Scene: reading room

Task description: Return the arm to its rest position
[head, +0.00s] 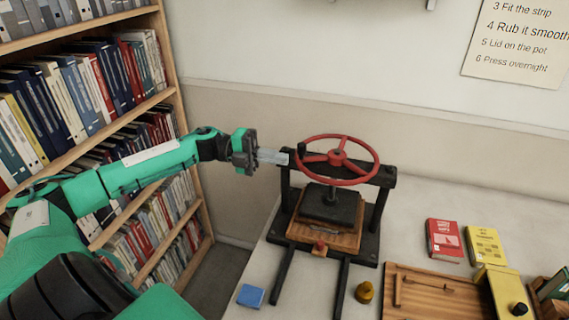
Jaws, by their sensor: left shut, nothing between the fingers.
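My left arm reaches in from the left, stretched out across the front of the bookshelf. Its gripper (283,158) is shut and empty. The fingertips point right and show at the left end of the press's top beam, beside the red handwheel (337,160). I cannot tell whether they touch the press. The black press (379,200) stands on the table, with a wooden board and a dark plate under its screw. My right gripper is not in view.
A bookshelf (165,60) full of books stands at the left. On the pale table (410,205) are a blue block (250,296), a brass-coloured knob (364,292), a red book (444,240), a yellow book (486,246) and a wooden tray (440,306). A wall poster (517,45) hangs at upper right.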

